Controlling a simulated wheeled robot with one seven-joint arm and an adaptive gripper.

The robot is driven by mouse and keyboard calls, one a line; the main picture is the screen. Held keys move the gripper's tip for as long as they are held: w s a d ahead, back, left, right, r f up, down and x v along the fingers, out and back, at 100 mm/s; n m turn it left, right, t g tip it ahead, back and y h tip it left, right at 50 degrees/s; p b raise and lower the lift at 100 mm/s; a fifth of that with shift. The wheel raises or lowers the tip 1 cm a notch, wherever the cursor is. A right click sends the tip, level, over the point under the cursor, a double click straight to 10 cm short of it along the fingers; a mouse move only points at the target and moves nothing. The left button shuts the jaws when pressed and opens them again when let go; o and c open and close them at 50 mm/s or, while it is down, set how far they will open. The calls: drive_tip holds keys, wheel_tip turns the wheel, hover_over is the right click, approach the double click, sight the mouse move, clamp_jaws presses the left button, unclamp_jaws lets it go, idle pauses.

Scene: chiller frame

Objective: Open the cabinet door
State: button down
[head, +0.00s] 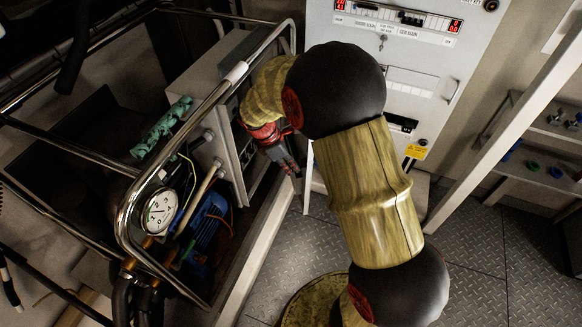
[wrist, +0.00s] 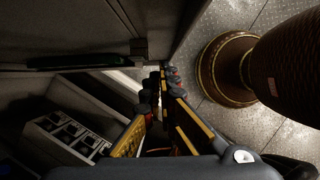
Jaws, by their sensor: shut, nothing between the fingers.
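A grey cabinet (head: 206,80) stands inside the tubular metal frame, left of my arm in the head view. My gripper (head: 291,168) points down just right of this cabinet's front side, and my wrist and arm hide part of that side. In the wrist view the fingers of my gripper (wrist: 165,84) are close together with nothing held. A grey panel (wrist: 75,25) is at the upper left there, with a long dark handle-like bar (wrist: 85,62) along its lower edge. The fingertips appear apart from this bar. Whether the door is ajar I cannot tell.
The bent metal tube (head: 128,215) runs around the machine, close to my wrist. A pressure gauge (head: 160,211) and a blue part (head: 206,226) sit inside it. A tall light-grey electrical panel (head: 445,60) stands behind my arm. Patterned floor (head: 490,240) is free at the right.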

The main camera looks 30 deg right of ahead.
drive_tip(key=b+x, duration=0.2)
drive_tip(key=x, duration=0.4)
drive_tip(key=shift+f, duration=0.3)
drive_tip(key=shift+s+d, duration=0.15)
drive_tip(key=shift+d, duration=0.05)
drive_tip(key=d+n+t+p, duration=0.3)
drive_tip(key=d+n+p, duration=0.5)
drive_tip(key=d+p, duration=0.7)
drive_tip(key=shift+d, duration=5.75)
drive_tip(key=shift+s, duration=0.1)
